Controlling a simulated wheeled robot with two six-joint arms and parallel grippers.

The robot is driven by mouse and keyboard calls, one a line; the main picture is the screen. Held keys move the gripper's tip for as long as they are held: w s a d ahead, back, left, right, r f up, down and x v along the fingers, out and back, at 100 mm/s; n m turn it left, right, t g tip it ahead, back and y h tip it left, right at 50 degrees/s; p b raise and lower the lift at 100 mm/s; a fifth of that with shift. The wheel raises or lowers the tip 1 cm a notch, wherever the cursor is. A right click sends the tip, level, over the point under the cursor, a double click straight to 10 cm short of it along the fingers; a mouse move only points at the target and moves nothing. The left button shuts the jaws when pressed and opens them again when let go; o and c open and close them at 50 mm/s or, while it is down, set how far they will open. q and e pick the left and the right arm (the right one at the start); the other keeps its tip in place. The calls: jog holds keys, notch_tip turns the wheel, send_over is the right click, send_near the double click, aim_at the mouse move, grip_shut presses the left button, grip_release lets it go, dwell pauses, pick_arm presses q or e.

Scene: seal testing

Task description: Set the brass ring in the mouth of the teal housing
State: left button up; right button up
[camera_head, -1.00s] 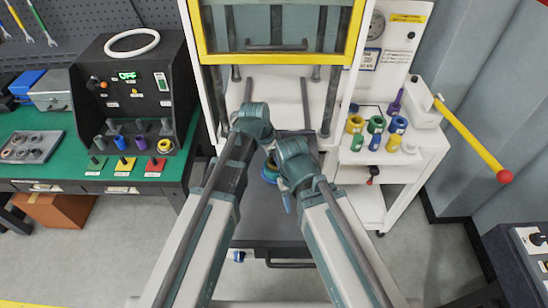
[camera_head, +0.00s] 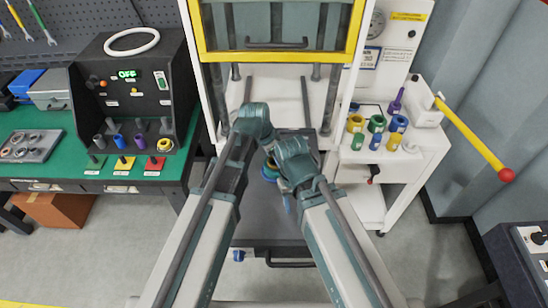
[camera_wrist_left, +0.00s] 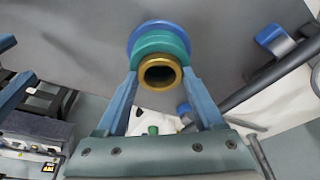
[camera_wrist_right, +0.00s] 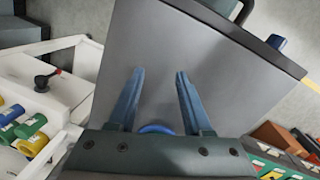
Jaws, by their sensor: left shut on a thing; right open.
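In the left wrist view the brass ring (camera_wrist_left: 160,71) lies in line with the teal housing (camera_wrist_left: 160,42), on its near side. I cannot tell whether the ring is seated in the mouth or just above it. A blue flange (camera_wrist_left: 158,25) shows behind the housing. My left gripper (camera_wrist_left: 160,75) is shut on the brass ring, a finger at each side. In the head view the housing (camera_head: 268,173) is mostly hidden by my wrists. My right gripper (camera_wrist_right: 158,75) is open and empty over the grey plate; a blue rounded edge (camera_wrist_right: 156,129) shows near its palm.
The grey plate (camera_head: 265,228) lies under both grippers, below the yellow-framed press guard (camera_head: 280,55). A white cart (camera_head: 390,170) with coloured cylinders stands right. The green bench (camera_head: 55,170) with a control box (camera_head: 135,95) stands left. A yellow lever (camera_head: 470,135) juts out right.

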pick_arm(q)
jog(key=o, duration=1.2)
jog(key=shift+f, duration=0.1)
jog(key=o, duration=0.3)
jog(key=shift+r+p, duration=1.55)
pick_arm(e)
jog(key=shift+r, duration=1.45)
pick_arm(q)
jog(key=shift+r, duration=0.1)
pick_arm(e)
jog(key=shift+r, duration=0.15)
pick_arm(q)
notch_tip(320, 180, up, 4)
jog(key=p, duration=0.4)
pick_arm(e)
notch_tip(320, 180, up, 4)
jog(key=shift+f, duration=0.1)
